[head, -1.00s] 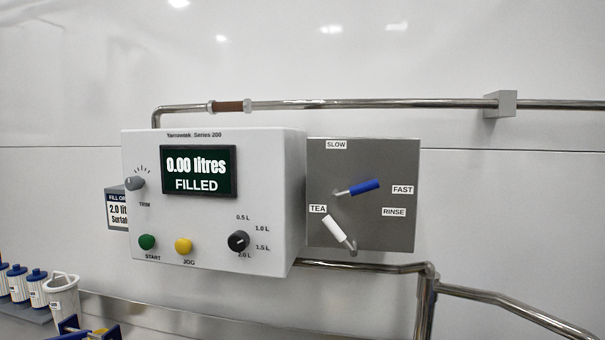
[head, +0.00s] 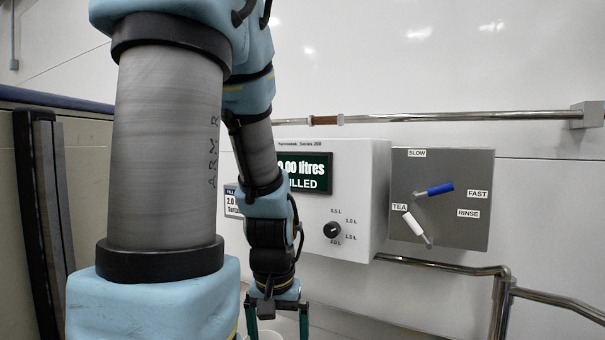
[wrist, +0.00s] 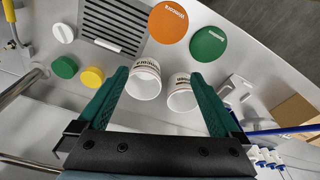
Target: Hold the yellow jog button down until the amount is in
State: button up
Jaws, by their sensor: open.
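The white control box (head: 350,190) hangs on the wall in the head view. Its display (head: 310,172) is partly covered by my arm and shows "00 litres" and the end of "FILLED". The black dial (head: 332,230) is visible. My gripper (head: 277,320) hangs low, in front of and below the box, pointing down. In the wrist view my gripper (wrist: 160,80) is open, its green fingers wide apart with nothing gripped.
White cups (wrist: 143,82) stand below the fingers. A yellow round piece (wrist: 92,78), a green one (wrist: 65,67), a grille (wrist: 115,25), an orange disc (wrist: 168,23) and a green disc (wrist: 208,44) lie around. A grey valve plate (head: 440,200) sits right of the box.

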jog(key=shift+c, duration=0.2)
grip_shut()
dwell(0.6)
dwell(1.0)
